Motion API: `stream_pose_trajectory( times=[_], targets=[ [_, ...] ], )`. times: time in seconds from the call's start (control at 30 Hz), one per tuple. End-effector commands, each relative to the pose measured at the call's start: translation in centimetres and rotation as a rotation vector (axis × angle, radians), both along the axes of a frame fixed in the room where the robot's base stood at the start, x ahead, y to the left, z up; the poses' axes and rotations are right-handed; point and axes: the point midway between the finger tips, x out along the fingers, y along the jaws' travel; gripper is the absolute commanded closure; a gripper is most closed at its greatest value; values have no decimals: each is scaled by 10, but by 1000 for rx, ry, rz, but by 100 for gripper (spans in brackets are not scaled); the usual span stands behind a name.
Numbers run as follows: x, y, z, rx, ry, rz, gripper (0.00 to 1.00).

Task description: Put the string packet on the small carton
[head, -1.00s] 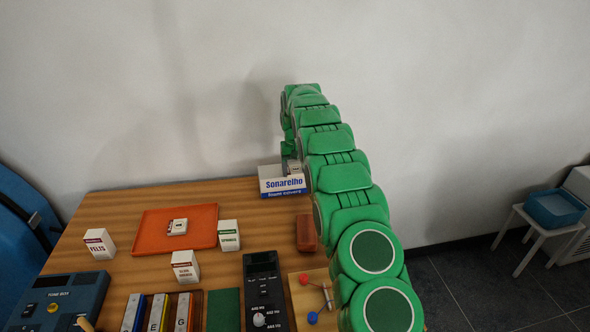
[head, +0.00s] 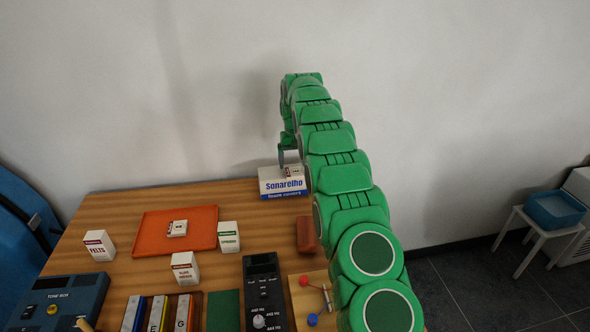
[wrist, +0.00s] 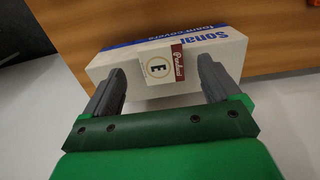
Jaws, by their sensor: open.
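A white string packet with a dark red band and a letter E (wrist: 158,66) lies on top of the white and blue Sonarelho carton (wrist: 203,58). In the head view the packet (head: 293,172) rests on the carton (head: 283,186) at the table's back edge. My gripper (wrist: 162,70) is open, its fingers apart on either side of the packet in the wrist view. In the head view my gripper (head: 284,152) is above the carton, mostly hidden by my arm. A second small pale packet (head: 177,228) lies on the orange tray (head: 153,236).
Small white boxes stand around the tray: Felts (head: 99,246), one in front (head: 185,268) and one at right (head: 228,237). A reddish-brown block (head: 306,234) sits before the carton. Devices and coloured bars fill the table's front. A wall stands behind the table.

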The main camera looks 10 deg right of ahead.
Motion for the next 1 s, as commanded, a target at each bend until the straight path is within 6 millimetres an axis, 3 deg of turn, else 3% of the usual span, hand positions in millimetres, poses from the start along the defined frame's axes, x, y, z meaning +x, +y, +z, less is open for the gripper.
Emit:
stream_pose_trajectory(
  times=[0.2,0.4,0.73,1.0],
  targets=[
    [0,0,34,0,-2,0,10],
    [0,0,54,0,0,1,10],
    [0,1,73,0,1,1,10],
    [-1,1,77,0,3,1,10]
  ],
)
